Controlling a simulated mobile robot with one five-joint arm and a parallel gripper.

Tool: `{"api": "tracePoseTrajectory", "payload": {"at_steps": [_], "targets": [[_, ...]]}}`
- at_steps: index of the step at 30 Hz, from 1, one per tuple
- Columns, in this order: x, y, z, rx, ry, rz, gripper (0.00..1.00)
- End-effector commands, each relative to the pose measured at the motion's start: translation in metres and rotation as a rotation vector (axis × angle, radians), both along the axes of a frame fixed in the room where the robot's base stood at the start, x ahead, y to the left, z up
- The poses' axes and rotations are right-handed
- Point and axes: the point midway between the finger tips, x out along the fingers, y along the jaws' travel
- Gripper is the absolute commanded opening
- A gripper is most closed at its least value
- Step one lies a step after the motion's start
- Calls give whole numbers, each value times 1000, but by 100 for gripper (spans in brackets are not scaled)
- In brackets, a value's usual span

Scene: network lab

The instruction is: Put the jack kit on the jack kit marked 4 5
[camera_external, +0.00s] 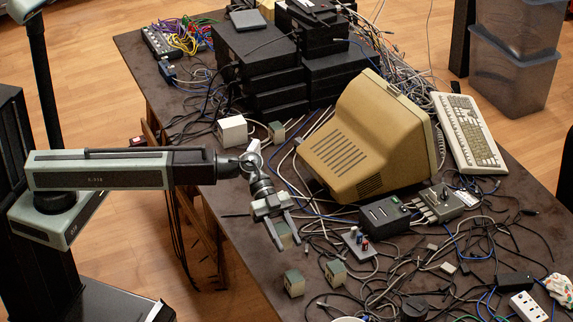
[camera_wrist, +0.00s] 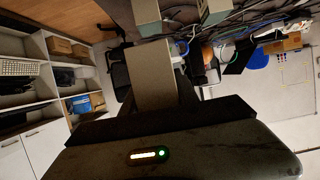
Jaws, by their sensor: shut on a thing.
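My gripper (camera_external: 284,238) hangs over the near left part of the table, pointing down. It is shut on a small beige and grey-green block, a jack kit (camera_external: 285,236), mostly hidden by the fingers. In the wrist view a beige block (camera_wrist: 152,75) shows just beyond the gripper body and seems to be this kit. Two similar jack kits sit below and right of my gripper: one nearer the edge (camera_external: 294,283) and one to its right (camera_external: 336,272). Another similar block (camera_external: 276,131) stands farther back. No markings are readable, so I cannot tell which is 4 5.
A beige monitor (camera_external: 345,150) stands behind and right of my gripper. A white box (camera_external: 232,131) sits left of it. Cables, a small board (camera_external: 359,243) and a black box (camera_external: 384,214) crowd the right. Bare tabletop (camera_external: 245,240) shows near the left edge.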

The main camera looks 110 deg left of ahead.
Motion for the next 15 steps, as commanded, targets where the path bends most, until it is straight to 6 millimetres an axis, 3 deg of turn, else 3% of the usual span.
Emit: {"api": "tracePoseTrajectory", "payload": {"at_steps": [9,15], "targets": [[96,10,-10,0,-1,0,0],[140,13,-14,0,0,-1,0]]}}
